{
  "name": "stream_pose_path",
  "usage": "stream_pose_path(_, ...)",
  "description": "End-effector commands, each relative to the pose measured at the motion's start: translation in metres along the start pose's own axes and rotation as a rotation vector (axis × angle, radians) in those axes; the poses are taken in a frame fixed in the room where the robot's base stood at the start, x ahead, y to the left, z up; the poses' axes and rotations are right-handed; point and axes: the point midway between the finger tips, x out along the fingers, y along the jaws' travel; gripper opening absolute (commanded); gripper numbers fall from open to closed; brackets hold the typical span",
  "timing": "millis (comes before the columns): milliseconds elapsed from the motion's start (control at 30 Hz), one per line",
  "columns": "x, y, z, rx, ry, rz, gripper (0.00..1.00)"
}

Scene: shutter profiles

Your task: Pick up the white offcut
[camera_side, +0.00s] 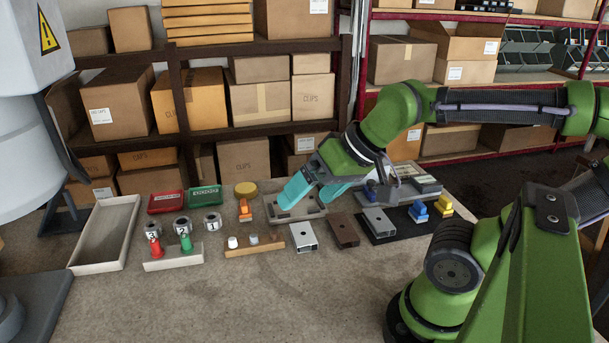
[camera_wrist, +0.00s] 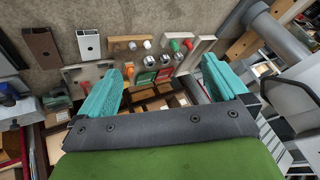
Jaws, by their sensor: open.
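The white offcut (camera_side: 303,237) is a short, hollow, pale profile lying on the table, left of a brown offcut (camera_side: 343,230). In the wrist view the white offcut (camera_wrist: 89,47) is at the upper left, beside the brown one (camera_wrist: 40,43). My gripper (camera_side: 314,193) has teal fingers, spread apart and empty. In the side view it hangs over a shallow grey tray (camera_side: 287,215), behind the white offcut and apart from it. In the wrist view the offcut is outside the space between my fingers (camera_wrist: 162,68), beyond the left one.
A grey profile (camera_side: 378,222) lies on a dark mat at right, near blue (camera_side: 418,211) and yellow (camera_side: 443,206) pieces. At left are a wooden block with small cylinders (camera_side: 255,246), a holder with red and green pieces (camera_side: 173,260), and a long empty tray (camera_side: 104,235). The front table is clear.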

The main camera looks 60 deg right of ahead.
Motion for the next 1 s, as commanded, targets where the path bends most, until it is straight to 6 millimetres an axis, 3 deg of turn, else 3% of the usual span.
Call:
stream_pose_path(200, 0.000, 0.000, 0.000, 0.000, 0.000, 0.000, 0.98)
stream_pose_path(400, 0.000, 0.000, 0.000, 0.000, 0.000, 0.000, 0.69)
stream_pose_path(767, 0.008, 0.005, 0.001, 0.019, -0.030, 0.019, 0.69)
stream_pose_path(867, 0.020, 0.014, -0.009, 0.055, -0.076, 0.055, 0.69)
stream_pose_path(1000, 0.044, 0.038, -0.036, 0.140, -0.179, 0.146, 0.69)
